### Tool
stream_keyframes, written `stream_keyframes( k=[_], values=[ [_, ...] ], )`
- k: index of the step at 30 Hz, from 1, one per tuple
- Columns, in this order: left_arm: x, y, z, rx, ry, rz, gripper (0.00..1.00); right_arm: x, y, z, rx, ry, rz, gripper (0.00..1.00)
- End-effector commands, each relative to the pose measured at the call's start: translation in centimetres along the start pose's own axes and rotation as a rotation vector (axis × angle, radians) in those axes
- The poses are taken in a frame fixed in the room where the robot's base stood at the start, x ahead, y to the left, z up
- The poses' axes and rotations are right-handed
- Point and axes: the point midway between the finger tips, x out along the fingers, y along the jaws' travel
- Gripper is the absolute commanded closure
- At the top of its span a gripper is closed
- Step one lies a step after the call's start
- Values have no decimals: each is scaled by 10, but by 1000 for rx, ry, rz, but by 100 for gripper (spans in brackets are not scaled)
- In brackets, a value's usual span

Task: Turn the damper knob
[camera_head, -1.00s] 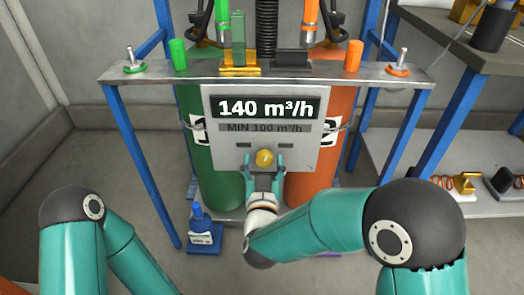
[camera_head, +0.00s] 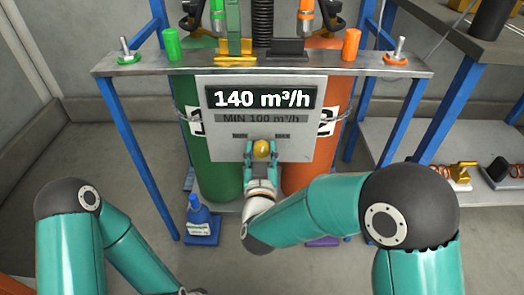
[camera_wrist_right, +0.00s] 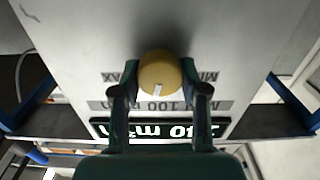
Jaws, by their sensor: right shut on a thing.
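The yellow damper knob (camera_head: 261,149) sits low on the grey panel (camera_head: 226,147), under a display reading 140 m³/h and a label reading MIN 100 m³/h. My right gripper (camera_head: 262,156) is shut on the knob, one finger on each side. In the right wrist view the round knob (camera_wrist_right: 160,72) shows between the two fingertips (camera_wrist_right: 160,88), with a small pale mark on its face. That view shows the panel lettering upside down. My left arm is at the lower left of the head view; its gripper is not clearly in view.
A green cylinder (camera_head: 221,178) and an orange cylinder (camera_head: 300,181) stand behind the panel. A metal shelf (camera_head: 205,62) on blue legs runs above it. A side bench (camera_head: 420,150) is at right.

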Motion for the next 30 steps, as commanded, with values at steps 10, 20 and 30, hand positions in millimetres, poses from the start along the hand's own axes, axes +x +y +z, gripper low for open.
stream_keyframes(
  k=[10,20,30],
  values=[
    [0,0,0,0,0,0,44,0,0,0,-2,0,1,35],
    [0,0,0,0,0,0,44,-1,-1,0,-2,0,-1,31],
    [0,0,0,0,0,0,44,-38,-2,0,-3,0,-5,31]
  ],
)
